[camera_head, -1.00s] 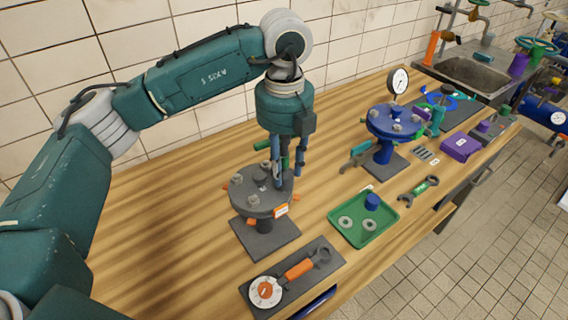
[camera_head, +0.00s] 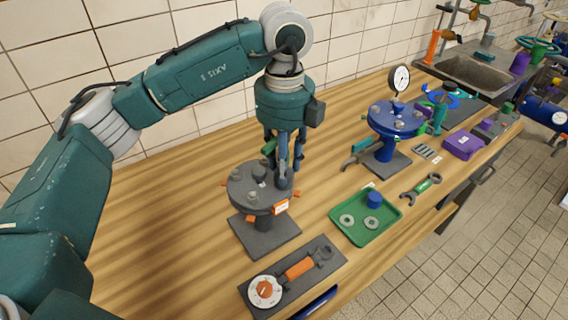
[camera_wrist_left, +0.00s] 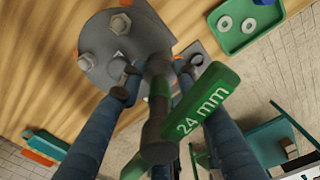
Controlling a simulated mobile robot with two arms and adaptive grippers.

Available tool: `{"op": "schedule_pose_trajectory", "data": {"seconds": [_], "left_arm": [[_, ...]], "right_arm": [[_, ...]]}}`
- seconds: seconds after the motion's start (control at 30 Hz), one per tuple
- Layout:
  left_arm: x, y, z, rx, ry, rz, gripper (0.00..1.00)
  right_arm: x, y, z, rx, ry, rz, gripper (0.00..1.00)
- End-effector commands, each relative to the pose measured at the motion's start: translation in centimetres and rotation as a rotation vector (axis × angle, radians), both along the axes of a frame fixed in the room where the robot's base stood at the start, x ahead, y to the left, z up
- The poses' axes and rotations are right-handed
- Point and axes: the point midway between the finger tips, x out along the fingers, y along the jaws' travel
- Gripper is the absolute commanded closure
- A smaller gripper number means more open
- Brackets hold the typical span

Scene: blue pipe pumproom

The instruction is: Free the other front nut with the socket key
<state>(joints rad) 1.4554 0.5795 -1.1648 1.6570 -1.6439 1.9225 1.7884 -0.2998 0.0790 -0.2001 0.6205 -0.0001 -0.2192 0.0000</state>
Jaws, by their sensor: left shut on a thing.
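The grey round flange (camera_head: 247,184) stands on a square foot on the bench, with several nuts on its top and an orange-edged tag (camera_head: 281,208) on its rim. My left gripper (camera_head: 284,172) is above the flange's right side, pointing down, its fingers shut on the socket key (camera_wrist_left: 207,100). The key's green cross handle reads "24 mm", and its dark shaft runs down between the fingers to the flange. The key's lower end hides the nut there, so I cannot tell whether it is fully seated. Two bare nuts (camera_wrist_left: 121,23) show in the wrist view. My right gripper is out of view.
A green tray (camera_head: 349,236) with two washers and a blue part is to the right. A dark mat (camera_head: 329,252) with an orange-handled tool lies in front. A blue flange (camera_head: 396,119) with a gauge stands behind right. Bare bench lies left.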

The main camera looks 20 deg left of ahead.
Motion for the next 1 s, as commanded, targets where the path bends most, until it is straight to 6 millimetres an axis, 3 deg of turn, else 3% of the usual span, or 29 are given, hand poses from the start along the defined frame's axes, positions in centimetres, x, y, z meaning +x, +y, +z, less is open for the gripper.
{"op": "schedule_pose_trajectory", "data": {"seconds": [0.63, 1.0], "left_arm": [[0.0, 0.0, 0.9, -0.001, -0.002, -0.001, 1.0], [0.1, 0.0, 2.8, -0.001, -0.002, -0.001, 1.0]], "right_arm": [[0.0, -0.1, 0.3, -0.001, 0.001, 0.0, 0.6], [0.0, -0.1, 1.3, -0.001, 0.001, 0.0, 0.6]]}}
